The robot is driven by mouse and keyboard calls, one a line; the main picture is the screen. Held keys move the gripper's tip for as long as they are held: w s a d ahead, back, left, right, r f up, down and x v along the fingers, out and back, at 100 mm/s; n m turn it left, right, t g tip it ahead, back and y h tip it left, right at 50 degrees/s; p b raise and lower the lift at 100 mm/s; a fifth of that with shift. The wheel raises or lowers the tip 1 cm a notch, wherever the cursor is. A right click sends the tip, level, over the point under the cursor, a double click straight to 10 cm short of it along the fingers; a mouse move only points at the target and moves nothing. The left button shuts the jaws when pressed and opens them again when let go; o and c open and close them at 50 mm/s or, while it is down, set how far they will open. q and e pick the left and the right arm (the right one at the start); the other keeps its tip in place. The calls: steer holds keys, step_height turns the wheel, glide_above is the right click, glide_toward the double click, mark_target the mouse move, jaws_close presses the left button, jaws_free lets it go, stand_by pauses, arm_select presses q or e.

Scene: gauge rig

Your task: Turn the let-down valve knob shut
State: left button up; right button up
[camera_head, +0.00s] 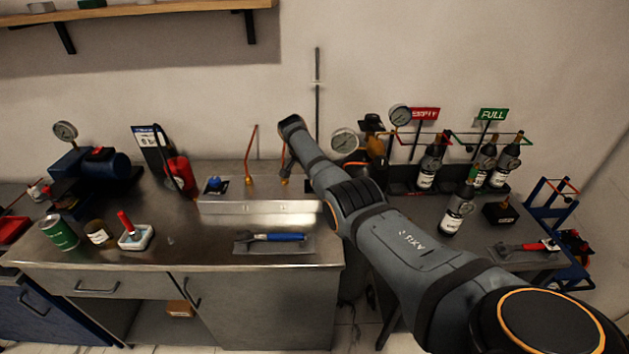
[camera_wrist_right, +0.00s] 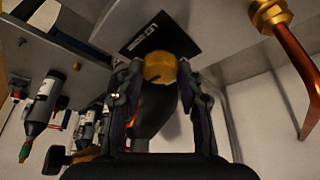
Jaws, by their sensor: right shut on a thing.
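In the right wrist view a brass-coloured knob (camera_wrist_right: 159,68) sits between the fingertips of my right gripper (camera_wrist_right: 155,78), beside a black label plate (camera_wrist_right: 160,38). The gripper is shut on it. I take it for the let-down valve knob; its marking cannot be read. In the head view my right arm hides the gripper and the knob. The arm reaches over the right end of the steel block (camera_head: 240,207), which carries a blue knob (camera_head: 214,184) at its left. My left gripper is in neither view.
Copper pipes rise from brass fittings (camera_head: 250,181) on the block; one fitting (camera_wrist_right: 269,15) is close in the wrist view. A blue-handled tool (camera_head: 275,237) lies in front. Dark bottles (camera_head: 457,210) and a pressure gauge (camera_head: 344,141) stand to the right, a red extinguisher (camera_head: 179,171) left.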

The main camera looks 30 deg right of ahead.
stand_by(0.4)
steer(key=o, duration=1.2)
steer(key=shift+a+r, duration=0.1)
steer(key=shift+r, duration=0.2)
steer(key=v, duration=1.1)
steer(key=shift+a+r, duration=0.1)
steer(key=shift+r, duration=0.05)
